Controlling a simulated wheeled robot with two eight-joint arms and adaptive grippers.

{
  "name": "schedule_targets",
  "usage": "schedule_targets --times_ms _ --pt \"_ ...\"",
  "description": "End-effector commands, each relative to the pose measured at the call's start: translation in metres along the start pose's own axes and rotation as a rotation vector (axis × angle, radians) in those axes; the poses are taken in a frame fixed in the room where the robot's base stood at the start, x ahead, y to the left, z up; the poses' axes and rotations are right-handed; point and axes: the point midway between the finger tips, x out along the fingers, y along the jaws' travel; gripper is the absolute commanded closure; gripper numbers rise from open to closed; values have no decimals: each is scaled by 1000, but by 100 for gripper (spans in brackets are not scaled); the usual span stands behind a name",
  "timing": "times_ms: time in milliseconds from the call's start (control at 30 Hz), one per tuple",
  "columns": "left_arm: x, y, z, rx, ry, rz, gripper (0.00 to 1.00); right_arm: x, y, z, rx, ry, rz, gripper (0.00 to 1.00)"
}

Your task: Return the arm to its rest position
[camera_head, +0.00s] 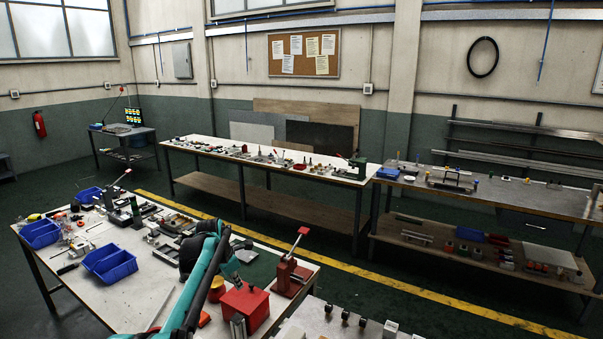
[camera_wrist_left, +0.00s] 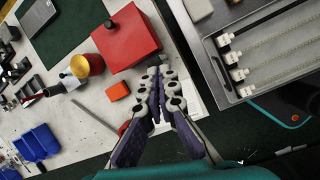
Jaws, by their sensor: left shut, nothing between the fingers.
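My left arm, teal and black, comes in from the bottom of the head view and crosses over the near table (camera_head: 145,290). My left gripper (camera_wrist_left: 157,82) shows clearly in the left wrist view. Its dark purple-grey fingers are together with nothing between them. It hangs beside the lower right corner of a red box (camera_wrist_left: 128,38), to the right of a small orange block (camera_wrist_left: 118,90). In the head view the red box (camera_head: 245,305) is right of the arm; the fingers are small and hard to make out there. My right gripper is in neither view.
A tray (camera_wrist_left: 225,88) with white-ended rods lies right of the gripper. An orange-yellow cup (camera_wrist_left: 88,65) stands left of the red box. Blue bins (camera_head: 110,263) and a red-handled press (camera_head: 290,275) are on the near table. Open floor (camera_head: 370,285) lies beyond it.

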Motion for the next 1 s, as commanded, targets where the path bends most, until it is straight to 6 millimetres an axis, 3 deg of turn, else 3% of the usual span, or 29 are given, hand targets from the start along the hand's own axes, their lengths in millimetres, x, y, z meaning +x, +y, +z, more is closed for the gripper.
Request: schedule_targets --times_ms 267,400,600,767,1000 --pt "-55 -44 -19 371 -2 56 100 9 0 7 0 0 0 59" --pt "-88 -86 -43 674 10 103 100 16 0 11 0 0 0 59" --pt "-119 -153 -90 1123 52 170 100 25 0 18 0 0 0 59" --pt "-126 -210 -137 1481 107 218 100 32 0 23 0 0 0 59" --pt "-105 -287 -209 1988 221 275 100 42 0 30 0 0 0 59"
